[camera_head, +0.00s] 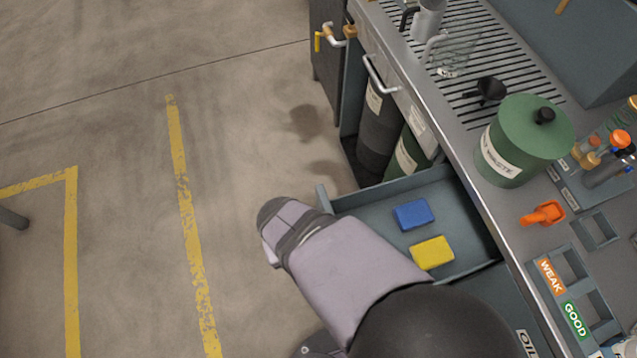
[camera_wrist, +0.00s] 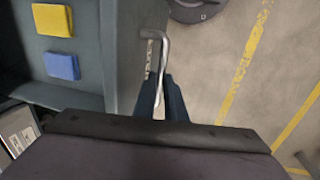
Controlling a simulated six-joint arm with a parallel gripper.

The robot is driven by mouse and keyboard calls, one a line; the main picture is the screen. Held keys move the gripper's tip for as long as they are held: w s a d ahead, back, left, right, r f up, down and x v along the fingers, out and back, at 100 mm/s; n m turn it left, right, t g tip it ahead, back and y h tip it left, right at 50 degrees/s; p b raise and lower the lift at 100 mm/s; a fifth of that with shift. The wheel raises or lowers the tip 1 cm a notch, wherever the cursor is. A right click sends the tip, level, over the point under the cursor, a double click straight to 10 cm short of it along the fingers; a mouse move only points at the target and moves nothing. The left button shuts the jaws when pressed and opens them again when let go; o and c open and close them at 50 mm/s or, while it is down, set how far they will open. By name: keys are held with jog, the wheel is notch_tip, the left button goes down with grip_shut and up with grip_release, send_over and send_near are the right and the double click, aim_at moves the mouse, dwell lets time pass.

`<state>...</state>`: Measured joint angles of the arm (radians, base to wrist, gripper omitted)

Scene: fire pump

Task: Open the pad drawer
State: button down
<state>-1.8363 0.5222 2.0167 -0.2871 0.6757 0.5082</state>
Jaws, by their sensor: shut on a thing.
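The pad drawer (camera_head: 465,215) is pulled out from under the bench in the head view. A blue pad (camera_head: 413,214) and a yellow pad (camera_head: 432,252) lie inside it. In the wrist view the drawer's front wall (camera_wrist: 122,60) is left of centre, with the yellow pad (camera_wrist: 52,19) and blue pad (camera_wrist: 61,65) behind it. My gripper (camera_wrist: 160,88) is shut on the metal bar handle (camera_wrist: 156,45) on the drawer's outer face. In the head view my arm hides the handle and the fingers.
The bench top (camera_head: 480,225) carries a green waste can (camera_head: 515,150), an orange scoop (camera_head: 542,213) and a black funnel (camera_head: 490,90). Dark and green cylinders stand in the open bay beyond the drawer. The floor (camera_head: 120,130) in front is clear, with yellow lines.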

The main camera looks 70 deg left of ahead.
jog(key=c, duration=1.8)
grip_release()
jog(key=shift+r, duration=0.1)
jog(key=r, duration=0.3)
jog(key=s+r, duration=0.1)
jog(key=r, duration=0.3)
jog(key=shift+s, duration=0.2)
